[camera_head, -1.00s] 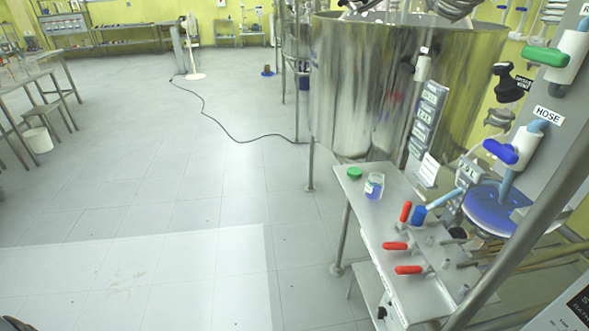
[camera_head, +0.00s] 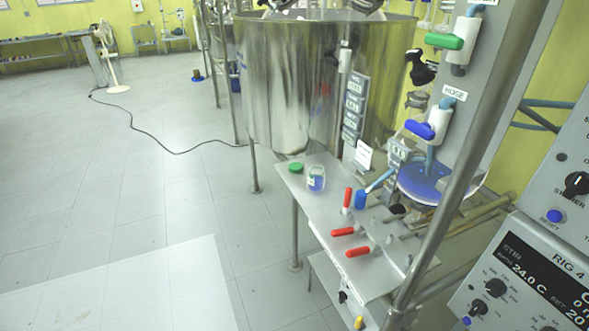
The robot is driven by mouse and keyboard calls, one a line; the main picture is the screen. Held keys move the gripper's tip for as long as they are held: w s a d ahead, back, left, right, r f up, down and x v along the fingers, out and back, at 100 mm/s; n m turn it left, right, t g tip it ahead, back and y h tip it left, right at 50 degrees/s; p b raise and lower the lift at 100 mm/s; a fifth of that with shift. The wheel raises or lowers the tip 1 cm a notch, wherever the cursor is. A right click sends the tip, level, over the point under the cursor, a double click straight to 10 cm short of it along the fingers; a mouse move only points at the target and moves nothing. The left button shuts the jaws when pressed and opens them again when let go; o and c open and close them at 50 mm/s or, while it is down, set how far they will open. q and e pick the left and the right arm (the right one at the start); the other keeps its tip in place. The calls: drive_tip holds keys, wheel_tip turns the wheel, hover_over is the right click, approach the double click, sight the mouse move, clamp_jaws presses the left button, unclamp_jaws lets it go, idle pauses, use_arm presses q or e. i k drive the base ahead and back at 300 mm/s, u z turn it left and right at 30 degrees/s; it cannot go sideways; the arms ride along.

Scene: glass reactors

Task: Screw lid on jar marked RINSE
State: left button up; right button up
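A small clear jar (camera_head: 316,180) with blue contents and a pale label stands upright and open on the far end of a steel bench (camera_head: 335,215). The label's lettering is too small to read. A green lid (camera_head: 295,168) lies on the bench just left of the jar, apart from it. Neither of my grippers is in view.
Red-handled valves (camera_head: 358,250) stick out along the bench right of and nearer than the jar. A large steel tank (camera_head: 290,90) stands behind. A slanting metal post (camera_head: 460,180) and a control panel (camera_head: 530,285) fill the right. Open floor (camera_head: 150,200) lies left.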

sight(315, 175)
drive_tip(key=u, duration=0.5)
drive_tip(key=k, duration=0.6)
drive_tip(key=u, duration=1.1)
drive_tip(key=i, duration=2.25)
drive_tip(key=z, duration=0.55)
drive_tip(key=i, duration=1.15)
drive_tip(key=z, duration=1.5)
drive_tip(key=i, duration=0.65)
drive_tip(key=z, duration=0.5)
